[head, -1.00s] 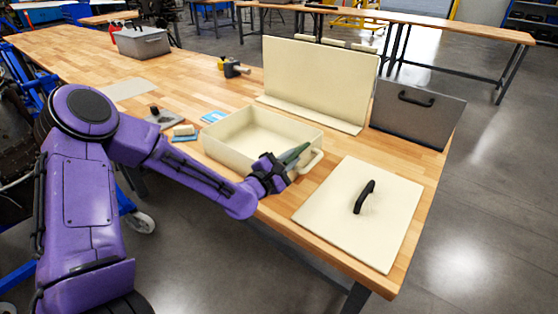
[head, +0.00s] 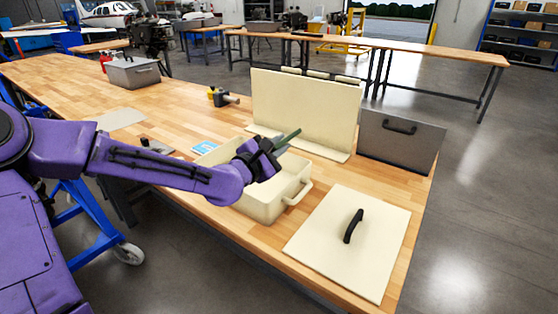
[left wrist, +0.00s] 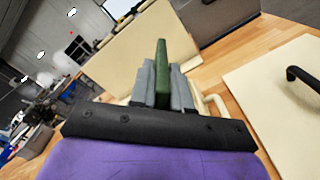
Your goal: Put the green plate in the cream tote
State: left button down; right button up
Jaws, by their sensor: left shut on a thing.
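The green plate (head: 287,138) is a thin dark green piece held tilted in my left gripper (head: 268,150). It also shows edge-on between the fingers in the left wrist view (left wrist: 162,72), and the fingers (left wrist: 162,85) are shut on it. The cream tote (head: 265,205) stands open on the wooden bench, with a handle on its right end. My left gripper and the plate are above the tote, and my arm hides part of its inside. In the left wrist view, the tote's handle (left wrist: 215,106) shows to the right of the fingers. My right gripper is not in view.
A cream lid with a black handle (head: 347,243) lies right of the tote. An upright cream panel (head: 305,108) and a grey panel with a handle (head: 400,140) stand behind.

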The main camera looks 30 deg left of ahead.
pick_arm(q)
notch_tip(320, 180, up, 3)
jog(key=shift+r+p, duration=0.2)
jog(key=shift+p, duration=0.65)
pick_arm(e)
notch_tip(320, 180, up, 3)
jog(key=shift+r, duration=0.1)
pick_arm(q)
jog(key=shift+w+f, duration=0.1)
notch_tip(320, 180, down, 18)
jog(key=b, duration=0.5)
jog(key=shift+r, duration=0.2)
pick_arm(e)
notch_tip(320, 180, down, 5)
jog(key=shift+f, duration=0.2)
pick_arm(q)
jog(key=shift+b, duration=0.3)
